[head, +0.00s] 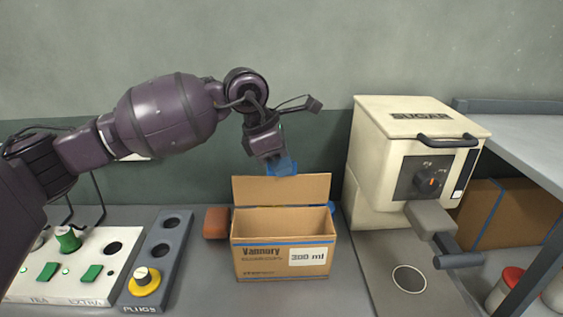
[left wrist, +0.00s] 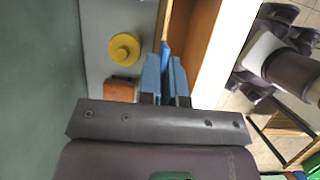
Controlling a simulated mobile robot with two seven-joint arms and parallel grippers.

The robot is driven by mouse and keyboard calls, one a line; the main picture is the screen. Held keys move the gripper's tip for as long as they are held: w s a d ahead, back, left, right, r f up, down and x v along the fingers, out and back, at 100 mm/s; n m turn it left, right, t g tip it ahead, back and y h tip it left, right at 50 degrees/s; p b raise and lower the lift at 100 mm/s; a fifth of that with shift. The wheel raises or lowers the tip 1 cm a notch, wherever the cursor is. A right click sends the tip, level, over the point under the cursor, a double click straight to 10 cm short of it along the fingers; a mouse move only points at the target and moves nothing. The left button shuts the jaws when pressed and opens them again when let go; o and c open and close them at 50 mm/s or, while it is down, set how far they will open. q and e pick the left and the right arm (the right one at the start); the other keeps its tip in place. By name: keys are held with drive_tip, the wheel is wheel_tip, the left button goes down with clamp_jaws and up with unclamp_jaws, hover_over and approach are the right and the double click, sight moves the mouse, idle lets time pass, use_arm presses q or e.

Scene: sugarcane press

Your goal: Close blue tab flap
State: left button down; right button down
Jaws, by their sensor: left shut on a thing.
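An open cardboard box (head: 281,260), marked "Vannury" and "300 ml", stands on the counter. Its back flap (head: 281,190) stands upright. My left gripper (head: 283,167) is above the flap's top edge, pointing down, its blue fingers close together. In the left wrist view, the left gripper (left wrist: 167,65) has a narrow blue tab (left wrist: 165,50) between its fingers and is shut on it, beside the cardboard flap (left wrist: 180,25). In the head view the fingers hide the tab. My right gripper is out of view.
A cream sugar machine (head: 400,160) with a dial and handles stands right of the box. A reddish-brown block (head: 216,223) sits close to its left side. Further left are a grey plug board (head: 163,255) with a yellow knob (head: 144,281) and a white panel with green parts (head: 70,260).

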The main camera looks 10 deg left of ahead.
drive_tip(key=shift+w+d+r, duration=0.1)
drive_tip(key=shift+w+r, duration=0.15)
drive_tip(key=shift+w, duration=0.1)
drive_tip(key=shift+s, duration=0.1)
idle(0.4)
use_arm(q)
drive_tip(key=c, duration=1.3)
unclamp_jaws()
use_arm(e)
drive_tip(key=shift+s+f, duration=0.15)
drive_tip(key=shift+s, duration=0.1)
use_arm(q)
drive_tip(key=shift+r, duration=0.15)
